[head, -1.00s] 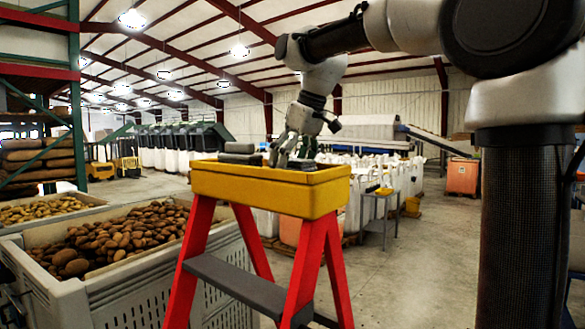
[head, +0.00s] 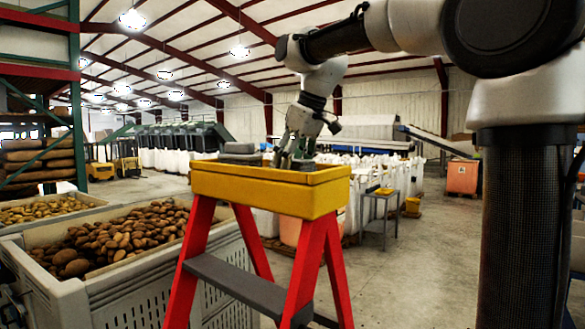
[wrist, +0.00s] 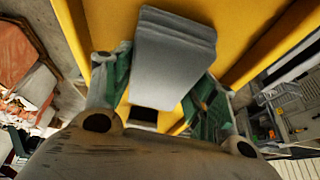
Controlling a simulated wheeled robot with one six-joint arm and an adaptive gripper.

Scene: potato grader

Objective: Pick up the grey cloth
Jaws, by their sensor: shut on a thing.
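The grey cloth (wrist: 172,62) is folded in flat layers and lies over the yellow top of the stepladder (head: 270,190). In the wrist view my gripper (wrist: 158,98) has its green-sided fingers on either side of the cloth's near end, shut on it. The rest of the cloth extends past the fingers. In the head view my gripper (head: 293,158) points down into the yellow top, its fingertips partly hidden by the rim. Grey folded layers (head: 240,149) show there to its left. I cannot tell whether the cloth is clear of the surface.
The stepladder's red legs (head: 325,265) stand on the concrete floor. A crate of potatoes (head: 120,285) is close on the left. White bags (head: 362,200) and a small grey table (head: 381,212) stand behind. Open floor (head: 430,270) lies to the right.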

